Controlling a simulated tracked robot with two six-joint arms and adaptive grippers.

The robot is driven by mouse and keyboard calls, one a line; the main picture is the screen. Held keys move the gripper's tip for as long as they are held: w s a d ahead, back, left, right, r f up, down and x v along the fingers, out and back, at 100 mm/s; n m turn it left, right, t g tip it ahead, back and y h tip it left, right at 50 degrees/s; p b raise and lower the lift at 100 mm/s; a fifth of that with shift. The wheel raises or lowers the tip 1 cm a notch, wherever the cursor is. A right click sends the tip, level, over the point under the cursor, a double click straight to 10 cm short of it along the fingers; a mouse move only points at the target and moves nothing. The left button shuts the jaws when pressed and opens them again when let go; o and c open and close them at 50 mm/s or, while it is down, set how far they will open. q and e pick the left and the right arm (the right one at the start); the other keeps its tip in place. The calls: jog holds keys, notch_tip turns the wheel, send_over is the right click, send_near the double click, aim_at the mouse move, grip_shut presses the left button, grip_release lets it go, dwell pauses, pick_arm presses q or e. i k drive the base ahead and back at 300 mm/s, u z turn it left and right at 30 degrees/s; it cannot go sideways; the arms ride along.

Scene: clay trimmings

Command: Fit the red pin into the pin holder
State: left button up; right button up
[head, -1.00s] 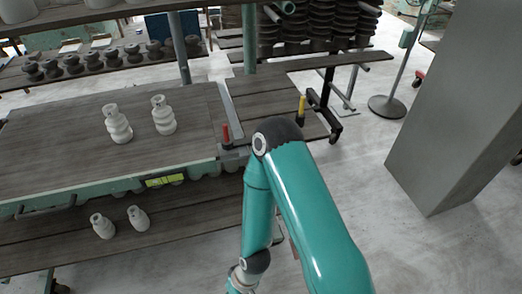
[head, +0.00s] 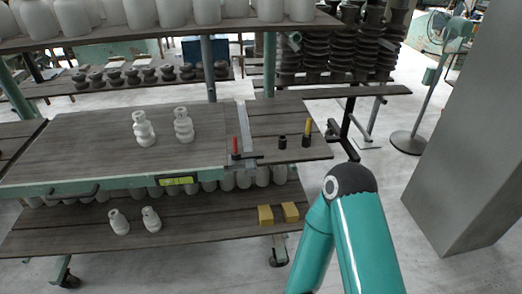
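The red pin (head: 236,146) stands upright at the right end of the long table top, close to the joint with the right-hand board. A yellow pin (head: 308,126) stands upright in a dark holder near that board's right edge. A short dark cylinder (head: 283,142), which looks like an empty pin holder, stands on the board between the two pins. Neither gripper is in view. Only my teal right arm shows at the lower right, its forearm running down out of the picture.
Two white clay pieces (head: 184,125) stand on the table top (head: 85,150). A metal post (head: 269,65) rises behind the board. A grey pillar (head: 470,130) stands at right.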

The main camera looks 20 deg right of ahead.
aim_at(203, 211)
jog(key=i, duration=1)
jog(key=z, duration=0.1)
